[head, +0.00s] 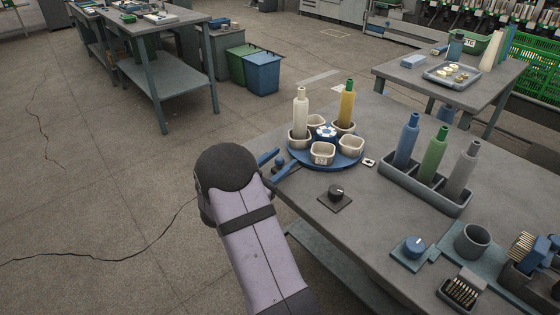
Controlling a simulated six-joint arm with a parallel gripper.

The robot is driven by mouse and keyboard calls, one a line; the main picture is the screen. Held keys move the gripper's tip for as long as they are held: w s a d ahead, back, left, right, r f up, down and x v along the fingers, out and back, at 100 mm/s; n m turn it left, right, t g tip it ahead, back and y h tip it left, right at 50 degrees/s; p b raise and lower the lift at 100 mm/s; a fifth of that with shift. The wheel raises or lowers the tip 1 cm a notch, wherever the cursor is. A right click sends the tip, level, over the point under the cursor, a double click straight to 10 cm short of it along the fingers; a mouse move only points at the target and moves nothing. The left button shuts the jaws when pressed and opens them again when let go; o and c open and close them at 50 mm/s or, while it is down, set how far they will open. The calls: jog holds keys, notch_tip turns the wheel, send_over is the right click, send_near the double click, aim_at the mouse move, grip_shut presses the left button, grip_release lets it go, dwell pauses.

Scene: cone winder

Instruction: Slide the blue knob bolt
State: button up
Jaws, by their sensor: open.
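My gripper (278,163) is at the left edge of the near table, its blue fingers spread apart and partly hidden by my wrist. A small round blue knob (280,161) shows between the fingers, beside the rim of a blue round turntable (323,166). It looks like the knob of the bolt, but its shaft is hidden. I cannot tell whether the fingers touch it. A larger blue dial knob (414,245) with a white mark sits on a plate farther right.
The turntable bears pale cups and two bottles (300,112). A black knob (336,192) on a dark plate stands close to its front. A grey rack (425,188) with three bottles and a grey cup (472,241) are to the right. The table (340,235) is bare in front.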

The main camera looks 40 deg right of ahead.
grip_shut()
jog(key=shift+d, duration=1.7)
jog(key=shift+r, duration=0.1)
grip_release()
jog(key=shift+d, duration=0.1)
